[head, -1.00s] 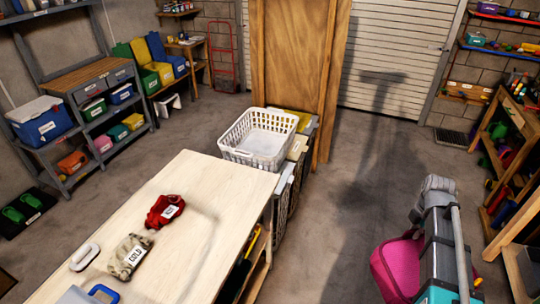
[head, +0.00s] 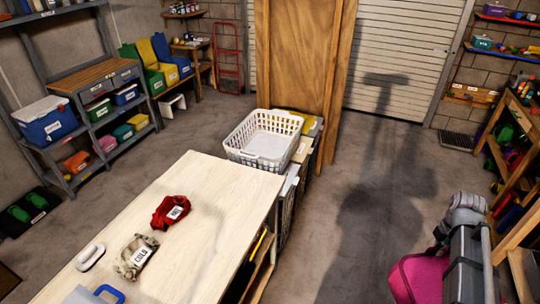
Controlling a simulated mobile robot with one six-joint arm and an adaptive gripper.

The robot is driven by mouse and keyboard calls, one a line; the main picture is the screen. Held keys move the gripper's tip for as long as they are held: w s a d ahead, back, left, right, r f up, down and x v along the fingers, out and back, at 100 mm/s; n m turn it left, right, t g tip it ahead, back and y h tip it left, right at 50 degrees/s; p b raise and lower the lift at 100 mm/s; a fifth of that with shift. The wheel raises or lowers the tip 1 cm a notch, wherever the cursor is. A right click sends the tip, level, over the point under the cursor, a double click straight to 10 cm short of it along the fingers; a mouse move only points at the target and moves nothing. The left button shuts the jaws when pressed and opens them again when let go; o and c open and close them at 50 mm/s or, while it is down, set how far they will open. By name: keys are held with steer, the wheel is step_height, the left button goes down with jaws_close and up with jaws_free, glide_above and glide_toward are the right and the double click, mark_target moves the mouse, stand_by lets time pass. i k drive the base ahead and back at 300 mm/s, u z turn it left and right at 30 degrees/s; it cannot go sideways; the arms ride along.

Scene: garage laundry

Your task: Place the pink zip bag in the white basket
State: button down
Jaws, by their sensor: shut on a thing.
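The pink zip bag (head: 418,278) is at the lower right in the head view, partly cut off by the bottom edge. My gripper (head: 452,268) is beside it, at the end of my grey and dark arm. It is shut on the bag, though the arm and the frame edge hide the fingertips. The white basket (head: 238,157) is an open slatted laundry basket beyond the far end of the pale table. Its visible inside looks empty. The bag is well to the right of the basket and nearer to me.
The pale table (head: 205,225) carries a red bundle (head: 170,211), a beige bundle labelled COLD (head: 136,256) and a white-handled item (head: 90,257). A wooden panel (head: 300,75) stands behind the basket. Shelves line both sides. The floor (head: 350,230) between table and bag is clear.

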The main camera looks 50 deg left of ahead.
mark_target(266, 153)
steer(key=u, duration=0.05)
steer(key=i, duration=1.4)
steer(key=u, duration=0.4)
steer(key=i, duration=1.05)
steer(key=u, duration=0.5)
steer(key=i, duration=0.45)
steer(key=u, duration=0.8)
steer(key=i, duration=0.8)
steer(key=u, duration=0.65)
